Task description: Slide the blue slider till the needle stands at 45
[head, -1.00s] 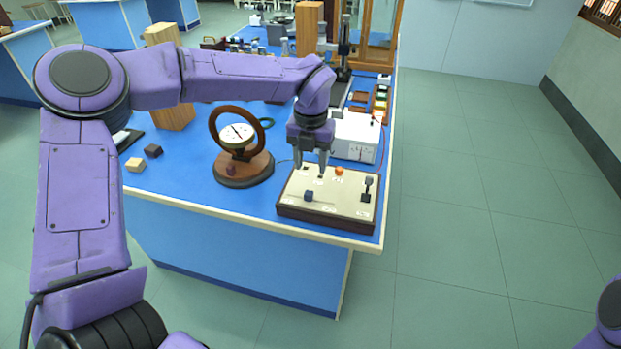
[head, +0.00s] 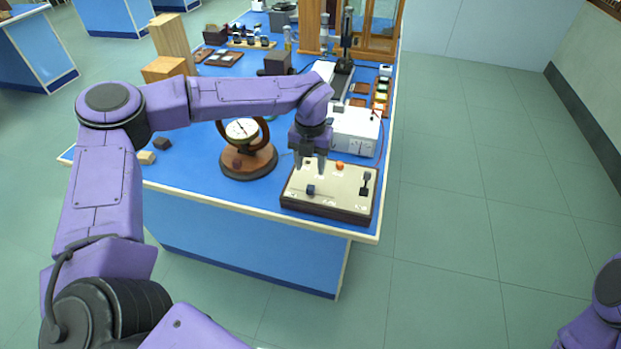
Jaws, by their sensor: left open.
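The blue slider (head: 311,190) is a small dark blue knob on the cream top of a dark-sided control box (head: 335,200) near the bench's front right corner. My left gripper (head: 310,169) hangs open and pointing down over the box, just behind and above the slider, not visibly touching it. The dial with the needle (head: 241,130) sits in a dark ring on a round wooden base (head: 250,163) left of the box. The dial's numbers are too small to read. Of my right arm only a purple link shows at the lower right; its gripper is out of view.
An orange knob (head: 340,166) and a black lever (head: 365,184) stand on the same box. A white meter unit (head: 355,133) is behind it. Small wooden and dark blocks (head: 147,158) lie at the left of the bench. The bench front between dial and box is clear.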

